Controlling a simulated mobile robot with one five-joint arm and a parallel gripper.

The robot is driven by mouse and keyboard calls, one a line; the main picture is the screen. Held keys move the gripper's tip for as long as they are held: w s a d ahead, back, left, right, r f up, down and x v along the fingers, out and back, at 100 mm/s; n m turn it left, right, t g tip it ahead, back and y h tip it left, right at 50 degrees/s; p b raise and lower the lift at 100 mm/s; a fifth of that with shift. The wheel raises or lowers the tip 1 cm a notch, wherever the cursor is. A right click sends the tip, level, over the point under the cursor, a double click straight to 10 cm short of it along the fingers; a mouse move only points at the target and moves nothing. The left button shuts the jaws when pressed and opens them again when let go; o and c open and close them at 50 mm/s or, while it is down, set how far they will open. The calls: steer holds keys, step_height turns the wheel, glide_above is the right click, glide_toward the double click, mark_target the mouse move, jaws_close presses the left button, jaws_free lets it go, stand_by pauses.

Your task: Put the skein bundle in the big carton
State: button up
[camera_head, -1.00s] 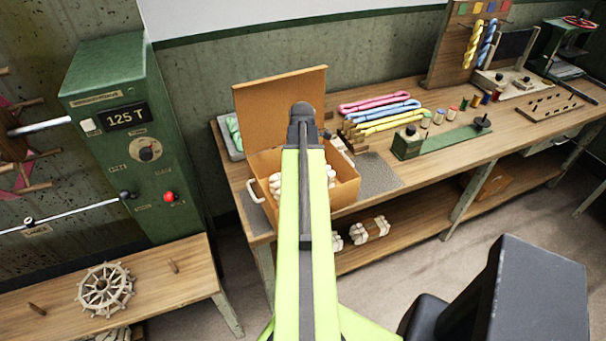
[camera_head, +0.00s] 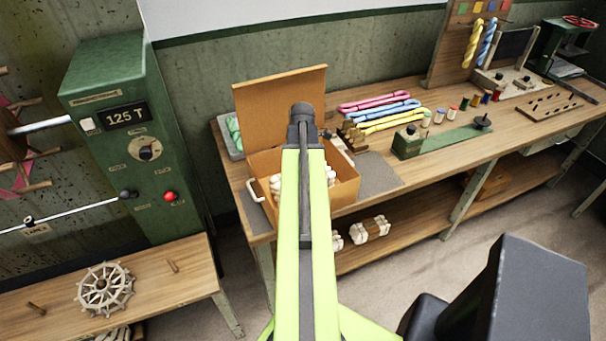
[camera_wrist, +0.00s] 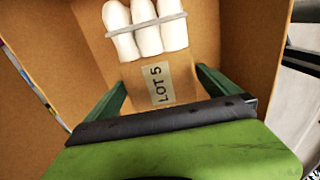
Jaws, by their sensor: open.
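The big carton (camera_head: 345,190) stands open on the left end of the workbench, its lid (camera_head: 258,105) raised at the back. White skeins show inside it on both sides of my arm. In the wrist view, a white skein bundle (camera_wrist: 147,38) with several rounded lobes and a thin pale band lies inside the carton (camera_wrist: 205,25). A "LOT 5" label (camera_wrist: 158,84) shows close below it. My gripper (camera_wrist: 160,82) is open, with its two green fingers apart, pointing into the carton. The bundle is beyond the fingertips, not between them. My arm hides the carton's middle in the head view.
Pink, blue and yellow skeins (camera_head: 380,108) and a green winding device (camera_head: 450,138) are on the bench right of the carton. A grey mat (camera_head: 378,175) gives bare room beside it. More white bundles (camera_head: 370,229) lie on the lower shelf. A green control cabinet (camera_head: 125,75) stands left.

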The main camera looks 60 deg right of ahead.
step_height(320, 180, up, 17)
steer(key=p, duration=1.7)
steer(key=shift+r, duration=0.2)
